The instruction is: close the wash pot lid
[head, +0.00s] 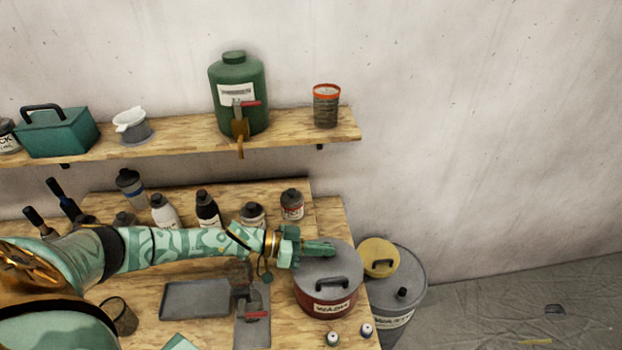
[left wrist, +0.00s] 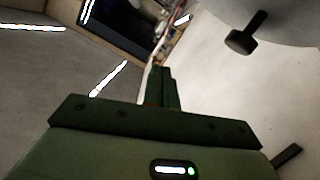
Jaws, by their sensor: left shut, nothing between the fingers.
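The wash pot (head: 330,308) is dark red with a "WASH" label and stands at the right end of the workbench. Its grey lid (head: 312,272), with a black handle, lies over the pot's top and looks nearly flat; I cannot tell whether it is fully seated. My left gripper (head: 322,247) is shut and empty, at the lid's far left edge. Whether it touches the lid is unclear. In the left wrist view its fingers (left wrist: 163,88) are together, and a pale grey surface with a dark knob shows at upper right. My right gripper is out of view.
A grey waste bin (head: 412,290) with a yellow lid (head: 379,258) stands right of the bench. Two small bottles (head: 366,330) sit in front of the pot. A grey tray (head: 195,299) lies left of it. A shelf (head: 180,130) with a green jug (head: 238,85) runs above.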

